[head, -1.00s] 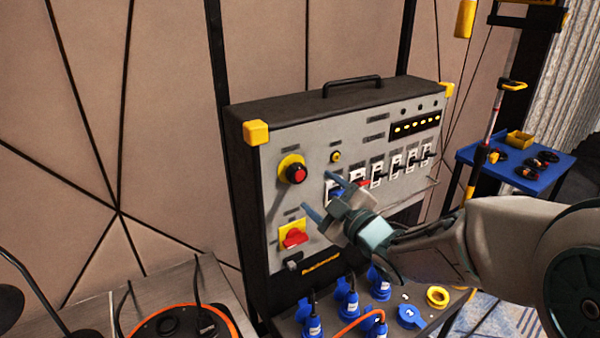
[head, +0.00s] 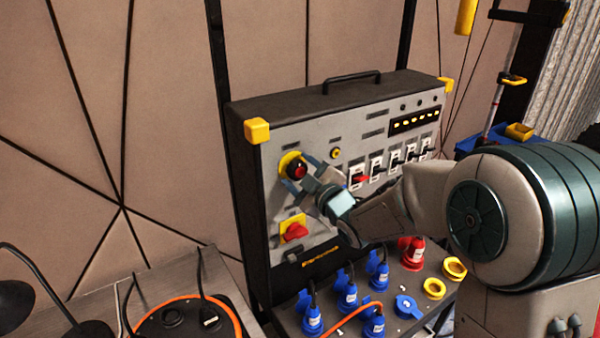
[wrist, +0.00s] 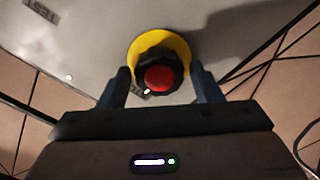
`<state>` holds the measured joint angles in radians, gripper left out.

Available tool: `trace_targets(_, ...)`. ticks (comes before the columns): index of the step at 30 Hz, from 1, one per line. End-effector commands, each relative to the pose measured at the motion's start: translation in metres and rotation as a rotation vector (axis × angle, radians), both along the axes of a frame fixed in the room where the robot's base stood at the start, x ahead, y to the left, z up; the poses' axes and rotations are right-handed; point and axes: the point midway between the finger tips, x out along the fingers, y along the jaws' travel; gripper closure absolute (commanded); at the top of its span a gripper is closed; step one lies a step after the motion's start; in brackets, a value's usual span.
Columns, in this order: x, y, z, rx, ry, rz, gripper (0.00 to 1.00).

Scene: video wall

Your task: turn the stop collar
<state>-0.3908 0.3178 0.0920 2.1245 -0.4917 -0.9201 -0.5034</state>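The stop collar (head: 289,171) is a dark knobbed ring around a red button (head: 300,171), on a yellow round plate (head: 287,159) at the upper left of the grey panel. In the wrist view the collar (wrist: 149,88) and the red button (wrist: 159,79) sit between my two fingers. My gripper (head: 299,178) is at the collar in the head view, its fingers partly overlapping it. In the wrist view my gripper (wrist: 162,88) is open, one blue finger on each side, with gaps visible beside the collar.
A red rotary switch (head: 296,231) on a yellow plate is below the collar. A row of breakers (head: 377,168) is to the right, partly behind my arm. Blue plugs (head: 347,296) stand on the ledge below. A label (wrist: 40,10) shows in the wrist view.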

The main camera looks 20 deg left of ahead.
Motion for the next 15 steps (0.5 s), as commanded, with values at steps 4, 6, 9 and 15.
trace_targets(4, -0.0001, -0.0002, 0.0000, 0.000, 0.000, 0.000, 0.79)
trace_targets(6, -0.0001, -0.0002, 0.0000, 0.000, 0.000, 0.000, 0.79)
trace_targets(9, -0.0002, -0.0002, -0.0004, 0.003, 0.003, 0.000, 0.79)
trace_targets(15, 0.0003, -0.0009, -0.0020, 0.032, 0.037, -0.001, 0.79)
